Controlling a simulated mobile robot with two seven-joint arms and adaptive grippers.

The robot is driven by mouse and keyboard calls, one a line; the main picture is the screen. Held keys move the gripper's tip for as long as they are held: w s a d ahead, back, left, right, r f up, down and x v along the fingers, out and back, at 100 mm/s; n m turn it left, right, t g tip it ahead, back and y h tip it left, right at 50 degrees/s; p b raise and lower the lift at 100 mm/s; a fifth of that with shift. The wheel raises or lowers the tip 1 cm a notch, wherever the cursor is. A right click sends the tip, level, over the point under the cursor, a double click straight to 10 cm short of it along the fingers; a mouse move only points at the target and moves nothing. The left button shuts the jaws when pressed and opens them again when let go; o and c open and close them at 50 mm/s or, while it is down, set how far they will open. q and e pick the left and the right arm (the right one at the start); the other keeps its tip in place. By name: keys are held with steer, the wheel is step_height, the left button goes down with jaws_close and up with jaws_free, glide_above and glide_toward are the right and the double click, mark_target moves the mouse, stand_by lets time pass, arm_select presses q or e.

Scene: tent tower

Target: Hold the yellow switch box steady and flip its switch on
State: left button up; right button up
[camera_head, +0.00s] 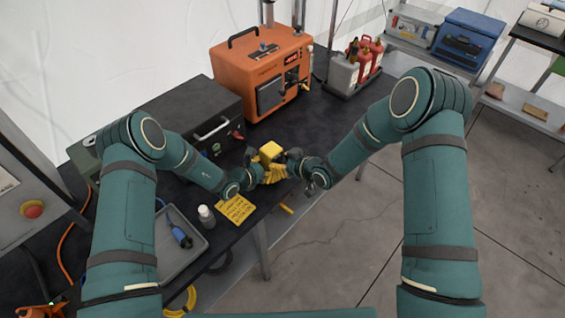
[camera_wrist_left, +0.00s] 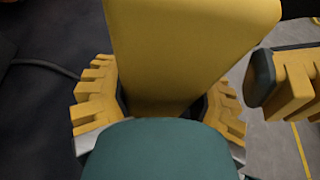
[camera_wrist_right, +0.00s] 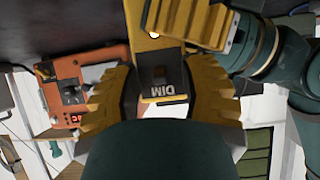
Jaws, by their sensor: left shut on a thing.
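The yellow switch box (camera_head: 270,152) is held up near the table's front edge. In the left wrist view the box (camera_wrist_left: 185,50) fills the space between the fingers; my left gripper (camera_head: 257,173) is shut on it. In the right wrist view the box (camera_wrist_right: 135,15) shows a dark face with a small rocker switch (camera_wrist_right: 158,74) and upside-down lettering like "DIM". My right gripper (camera_head: 296,164) faces this side, its ribbed yellow fingers apart on either side of the switch face. Whether they touch the box is unclear. The switch's position is too dark to tell.
On the dark table stand an orange machine (camera_head: 262,70), a black case (camera_head: 190,112) and several cans (camera_head: 355,65). A yellow note (camera_head: 236,209), a white bottle (camera_head: 206,215) and a grey tray (camera_head: 168,256) lie near the left arm. Open floor is to the right.

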arm_select(q)
steer(key=shift+a, duration=0.1)
arm_select(e)
steer(key=v, duration=1.2)
arm_select(q)
steer(key=o, duration=1.4)
steer(key=shift+o, duration=0.2)
